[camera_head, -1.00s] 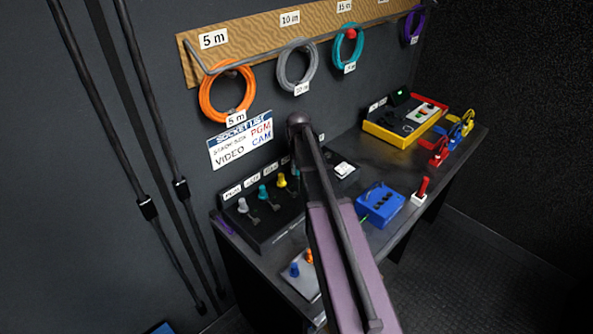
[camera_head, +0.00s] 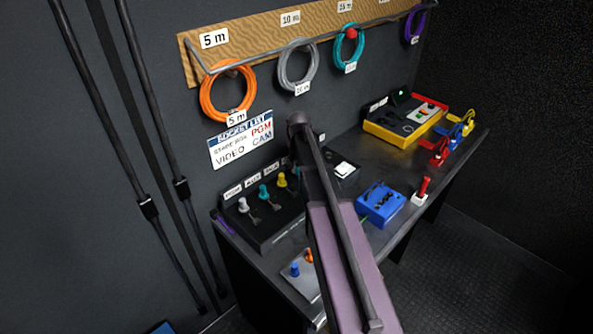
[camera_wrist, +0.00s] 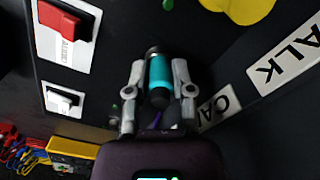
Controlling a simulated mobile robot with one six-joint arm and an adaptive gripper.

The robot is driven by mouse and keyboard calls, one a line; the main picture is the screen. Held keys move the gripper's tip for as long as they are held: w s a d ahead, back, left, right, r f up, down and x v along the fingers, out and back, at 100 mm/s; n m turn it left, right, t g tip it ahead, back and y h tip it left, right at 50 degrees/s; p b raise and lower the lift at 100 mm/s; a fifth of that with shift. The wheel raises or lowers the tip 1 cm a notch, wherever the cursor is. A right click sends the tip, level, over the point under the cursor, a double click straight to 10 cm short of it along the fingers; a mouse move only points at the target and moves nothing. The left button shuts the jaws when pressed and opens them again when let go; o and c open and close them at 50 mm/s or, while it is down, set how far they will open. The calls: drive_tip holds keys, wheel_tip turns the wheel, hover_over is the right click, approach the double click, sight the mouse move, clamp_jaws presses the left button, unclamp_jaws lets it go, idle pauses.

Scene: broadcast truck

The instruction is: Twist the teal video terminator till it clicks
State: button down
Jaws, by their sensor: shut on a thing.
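The teal video terminator (camera_wrist: 159,72), a short teal cylinder with black ends, is between the two grey fingers of my gripper (camera_wrist: 158,78) in the wrist view. The fingers are shut on its sides. A dark panel lies behind it. Whether the terminator is seated in a socket cannot be told, as its far end blends into the dark surface. In the head view my arm hides the gripper and the terminator.
In the wrist view a red switch (camera_wrist: 60,20) and a white switch (camera_wrist: 63,100) are at left, with a yellow knob (camera_wrist: 238,8) at top. In the head view a blue box (camera_head: 380,205) and a yellow-edged box (camera_head: 405,125) stand on the bench.

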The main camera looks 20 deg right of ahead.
drive_tip(key=shift+m, duration=0.3)
drive_tip(key=shift+c, duration=2)
unclamp_jaws()
drive_tip(key=shift+f, duration=0.1)
drive_tip(key=shift+w, duration=0.15)
